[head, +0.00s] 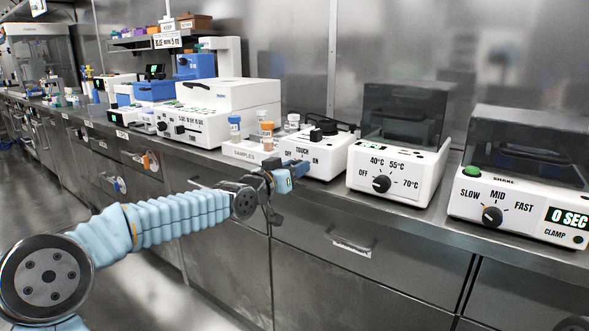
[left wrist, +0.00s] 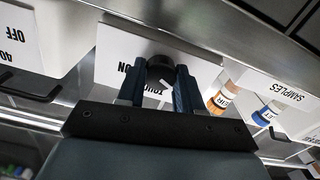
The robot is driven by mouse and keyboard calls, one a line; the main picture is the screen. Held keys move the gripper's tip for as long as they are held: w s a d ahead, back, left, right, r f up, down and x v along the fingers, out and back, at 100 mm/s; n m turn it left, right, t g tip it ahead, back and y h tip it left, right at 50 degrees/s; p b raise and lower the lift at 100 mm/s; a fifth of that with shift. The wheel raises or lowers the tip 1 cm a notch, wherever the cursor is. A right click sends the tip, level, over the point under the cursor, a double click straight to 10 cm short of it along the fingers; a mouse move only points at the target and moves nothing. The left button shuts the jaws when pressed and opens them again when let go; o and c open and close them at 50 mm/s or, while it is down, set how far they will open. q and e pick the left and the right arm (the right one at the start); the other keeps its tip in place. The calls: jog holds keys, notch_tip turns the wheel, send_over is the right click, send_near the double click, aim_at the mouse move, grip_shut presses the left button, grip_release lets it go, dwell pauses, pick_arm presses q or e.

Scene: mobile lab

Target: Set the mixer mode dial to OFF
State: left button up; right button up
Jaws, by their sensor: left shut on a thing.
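The mixer (head: 335,158) is a small white box on the counter with OFF, TOUCH and ON on its front. Its black mode dial (left wrist: 160,70) shows in the left wrist view, which sees the panel upside down. My left gripper (head: 295,170) is at the mixer's front, and in the left wrist view its fingers (left wrist: 160,84) are shut on the dial from both sides. A white pointer mark points down and slightly right there, on the side away from ON. The right finger covers the panel where OFF lies. In the head view my gripper hides the dial.
A SAMPLES rack (head: 250,152) with capped vials stands just left of the mixer. A heater (head: 395,178) with a temperature dial and a shaker (head: 515,205) with a speed dial stand to the right. Drawers with handles (head: 350,245) lie below the counter edge.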

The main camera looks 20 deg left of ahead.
pick_arm(q)
jog(key=shift+f, duration=0.1)
jog(key=o, duration=1)
jog(key=shift+o, duration=0.2)
jog(key=p+v, duration=0.5)
jog(key=v, duration=0.8)
jog(key=shift+s, duration=0.4)
jog(key=shift+a, duration=0.15)
